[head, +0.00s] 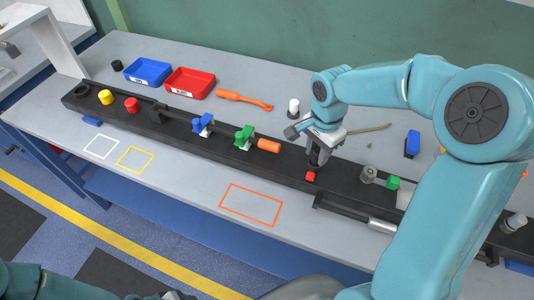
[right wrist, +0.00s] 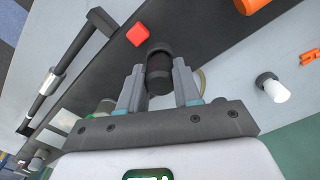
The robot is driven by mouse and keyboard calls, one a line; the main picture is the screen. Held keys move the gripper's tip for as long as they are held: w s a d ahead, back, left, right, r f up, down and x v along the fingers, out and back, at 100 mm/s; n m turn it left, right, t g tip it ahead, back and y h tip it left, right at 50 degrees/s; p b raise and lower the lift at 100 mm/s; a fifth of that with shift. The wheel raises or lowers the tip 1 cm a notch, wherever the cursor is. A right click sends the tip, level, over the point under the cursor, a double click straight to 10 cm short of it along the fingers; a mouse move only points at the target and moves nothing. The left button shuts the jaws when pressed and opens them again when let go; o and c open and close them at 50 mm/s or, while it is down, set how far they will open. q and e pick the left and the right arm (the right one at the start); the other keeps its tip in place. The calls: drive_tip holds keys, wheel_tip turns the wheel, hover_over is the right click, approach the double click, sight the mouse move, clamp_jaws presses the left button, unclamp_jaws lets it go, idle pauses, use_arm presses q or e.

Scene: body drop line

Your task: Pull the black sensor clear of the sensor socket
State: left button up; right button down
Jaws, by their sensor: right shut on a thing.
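My right gripper (head: 318,152) is over the long black beam, pointing down behind a small red block. In the right wrist view my right gripper (right wrist: 160,88) is shut on the black sensor (right wrist: 160,73), a short dark cylinder between its two fingers. A dark grey round collar, seemingly the sensor socket (right wrist: 157,48), shows at the sensor's far end. I cannot tell whether sensor and socket still touch. In the head view the gripper hides most of both. Only parts of my left arm show at the bottom edge, and its jaws cannot be made out.
The red block (head: 310,176) is close in front of the gripper. A white-topped cylinder (head: 293,106) stands behind. A grey rod (head: 355,214) runs along the beam's front. An orange cylinder (head: 268,146) and a green clamp (head: 244,137) are to the left. An orange outlined square (head: 251,204) is empty.

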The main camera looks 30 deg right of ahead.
sight(318, 151)
drive_tip(key=shift+r+p, duration=0.4)
drive_tip(key=shift+r, duration=0.35)
drive_tip(key=shift+r+p, duration=2.05)
drive_tip(key=shift+r, duration=0.95)
